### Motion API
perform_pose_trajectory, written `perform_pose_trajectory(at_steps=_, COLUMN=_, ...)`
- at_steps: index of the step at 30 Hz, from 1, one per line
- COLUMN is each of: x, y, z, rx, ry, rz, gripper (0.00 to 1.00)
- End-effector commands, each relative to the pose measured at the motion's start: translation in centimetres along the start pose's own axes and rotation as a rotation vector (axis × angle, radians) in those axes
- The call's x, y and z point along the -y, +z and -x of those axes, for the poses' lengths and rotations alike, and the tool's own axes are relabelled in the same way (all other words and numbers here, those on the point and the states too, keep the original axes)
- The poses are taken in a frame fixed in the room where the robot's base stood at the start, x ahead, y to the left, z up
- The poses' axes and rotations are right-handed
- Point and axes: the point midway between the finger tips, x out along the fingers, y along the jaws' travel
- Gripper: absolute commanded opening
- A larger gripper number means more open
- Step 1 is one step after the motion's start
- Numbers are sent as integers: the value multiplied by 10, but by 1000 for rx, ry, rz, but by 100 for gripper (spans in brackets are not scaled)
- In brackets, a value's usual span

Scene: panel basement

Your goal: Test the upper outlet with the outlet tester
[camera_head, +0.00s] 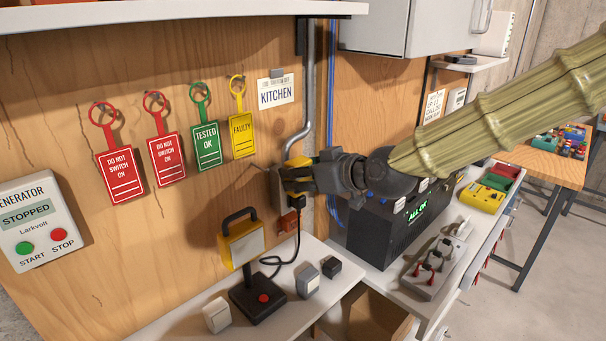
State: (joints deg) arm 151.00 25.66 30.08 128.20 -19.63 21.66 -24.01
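My gripper (292,178) is at the grey outlet box (277,190) on the wooden wall, pointing left. A small yellow body, which looks like the outlet tester (298,162), shows between and beside its dark fingers. The tester is at the upper part of the box, where the upper outlet is hidden behind it and the fingers. I cannot tell whether its prongs are fully in, and no indicator lights are visible. Just below, a black plug (298,202) sits at the lower part of the box, with its cord running down to the yellow work lamp (242,242).
Small blocks (307,281) and the lamp stand on the white shelf (180,318) below. Tags hang on the wall, including a green one (205,135). The generator panel (38,222) reads STOPPED. A black power unit (400,225) stands right, under my arm. A grey conduit (308,90) runs above the box.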

Motion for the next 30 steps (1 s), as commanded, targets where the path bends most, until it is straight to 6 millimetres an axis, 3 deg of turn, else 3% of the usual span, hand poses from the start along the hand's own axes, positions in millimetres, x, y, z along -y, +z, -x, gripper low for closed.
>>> perform_pose_trajectory(at_steps=30, x=5, y=-13, z=-15, rx=-9, ry=6, rz=8, gripper=25)
